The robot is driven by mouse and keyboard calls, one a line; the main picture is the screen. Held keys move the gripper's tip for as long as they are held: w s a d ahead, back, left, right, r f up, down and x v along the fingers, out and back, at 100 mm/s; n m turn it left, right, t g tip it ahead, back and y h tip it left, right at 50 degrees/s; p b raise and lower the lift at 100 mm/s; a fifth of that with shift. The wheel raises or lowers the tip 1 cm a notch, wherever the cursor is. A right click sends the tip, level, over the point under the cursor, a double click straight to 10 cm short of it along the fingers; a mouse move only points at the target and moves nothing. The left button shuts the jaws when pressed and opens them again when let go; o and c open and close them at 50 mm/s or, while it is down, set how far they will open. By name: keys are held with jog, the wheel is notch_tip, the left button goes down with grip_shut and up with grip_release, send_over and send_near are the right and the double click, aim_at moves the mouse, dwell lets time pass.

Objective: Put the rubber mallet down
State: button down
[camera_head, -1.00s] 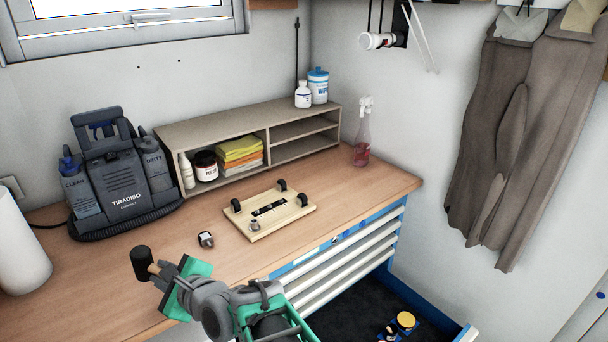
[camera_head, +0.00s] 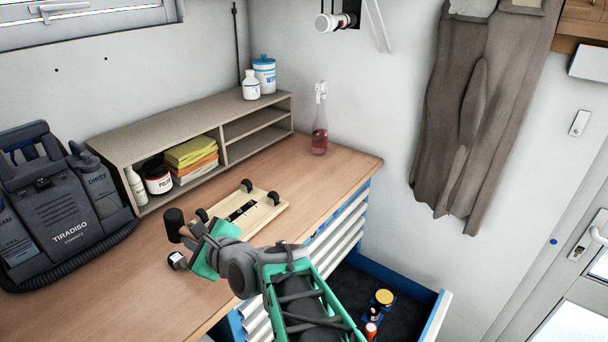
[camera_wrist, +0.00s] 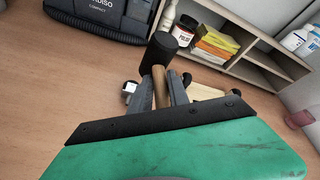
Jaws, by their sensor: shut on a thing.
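The rubber mallet has a black cylindrical head (camera_head: 174,222) and a wooden handle. My gripper (camera_head: 190,236) is shut on the handle and holds the mallet over the workbench, left of the wooden board in the head view. In the wrist view the black mallet head (camera_wrist: 162,48) stands up beyond the fingers, and the tan handle (camera_wrist: 160,88) runs down between them. The lower end of the handle is hidden by my gripper. The mallet appears to be clear of the bench top (camera_head: 130,265), though the exact gap is hard to tell.
A wooden board with black clamps (camera_head: 262,218) lies on the bench. A small metal-and-black item (camera_head: 177,260) is close below my gripper. A shelf unit (camera_head: 110,150) and a grey extraction cleaner (camera_head: 60,210) stand behind. A blue drawer (camera_head: 430,318) is open at right.

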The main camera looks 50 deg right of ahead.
jog(key=w+d+r+h+b, duration=0.1)
jog(key=w+d+r+b, duration=0.1)
jog(key=d, duration=0.5)
jog(key=w+d+r+b, duration=0.2)
jog(key=d, duration=0.4)
jog(key=s+d+r+m+g+h+b, duration=0.1)
jog(key=s+d+r+b, duration=0.1)
jog(key=d, duration=0.8)
jog(key=s+d+r+m+g+h+b, duration=0.1)
jog(key=s+d+b, duration=0.1)
jog(key=d, duration=0.8)
jog(key=w+d+f+p, duration=0.1)
jog(key=w+d+f, duration=0.1)
jog(key=w+f, duration=0.1)
jog(key=w+d+f+p, duration=0.1)
jog(key=w+d+f, duration=0.2)
jog(key=w, duration=0.1)
jog(key=w+d+f+p, duration=0.1)
jog(key=w+d+f, duration=0.2)
jog(key=shift+w, duration=0.15)
notch_tip(320, 180, down, 4)
jog(key=shift+w+r+p, duration=0.15)
jog(key=shift+r+p, duration=0.1)
jog(key=shift+p, duration=0.05)
